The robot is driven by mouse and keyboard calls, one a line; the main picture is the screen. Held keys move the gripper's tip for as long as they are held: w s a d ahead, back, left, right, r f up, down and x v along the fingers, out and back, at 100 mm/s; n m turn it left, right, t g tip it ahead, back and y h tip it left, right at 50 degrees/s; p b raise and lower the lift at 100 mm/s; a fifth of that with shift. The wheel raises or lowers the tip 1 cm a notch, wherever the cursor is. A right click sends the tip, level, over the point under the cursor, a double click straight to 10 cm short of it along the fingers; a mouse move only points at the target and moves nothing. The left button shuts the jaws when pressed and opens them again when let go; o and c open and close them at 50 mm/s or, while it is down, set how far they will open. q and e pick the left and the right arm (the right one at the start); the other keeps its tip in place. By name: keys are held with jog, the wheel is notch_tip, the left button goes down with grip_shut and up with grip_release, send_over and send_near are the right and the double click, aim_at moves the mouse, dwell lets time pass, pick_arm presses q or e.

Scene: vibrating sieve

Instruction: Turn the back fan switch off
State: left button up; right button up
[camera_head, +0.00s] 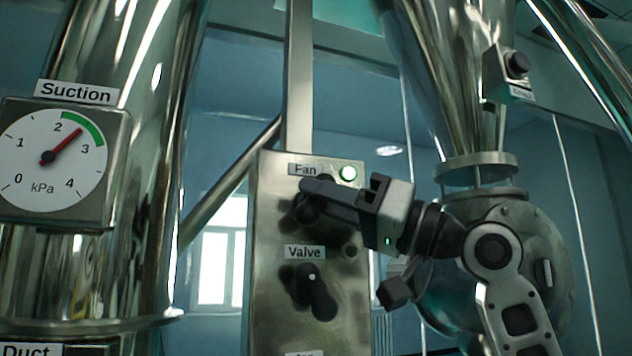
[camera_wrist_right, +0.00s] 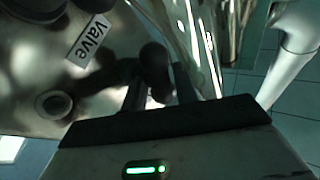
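The black fan switch (camera_head: 305,213) sits below the label, mostly hidden by my right gripper (camera_head: 308,190). In the right wrist view, a dark rounded knob (camera_wrist_right: 154,62) shows between the tips of my right gripper (camera_wrist_right: 160,88). Its fingers stand apart; whether they touch the knob I cannot tell. My left gripper is not in view.
A black valve knob (camera_head: 316,292) sticks out just below, under the "Valve" label (camera_head: 304,252). A suction gauge (camera_head: 52,158) on a shiny metal column is at left. A steel hopper and round vessel (camera_head: 545,235) stand at right, with a button box (camera_head: 512,70) above.

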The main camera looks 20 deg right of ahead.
jog(key=shift+w+a+r, duration=0.2)
jog(key=shift+w+a, duration=0.1)
jog(key=shift+a, duration=0.2)
grip_shut()
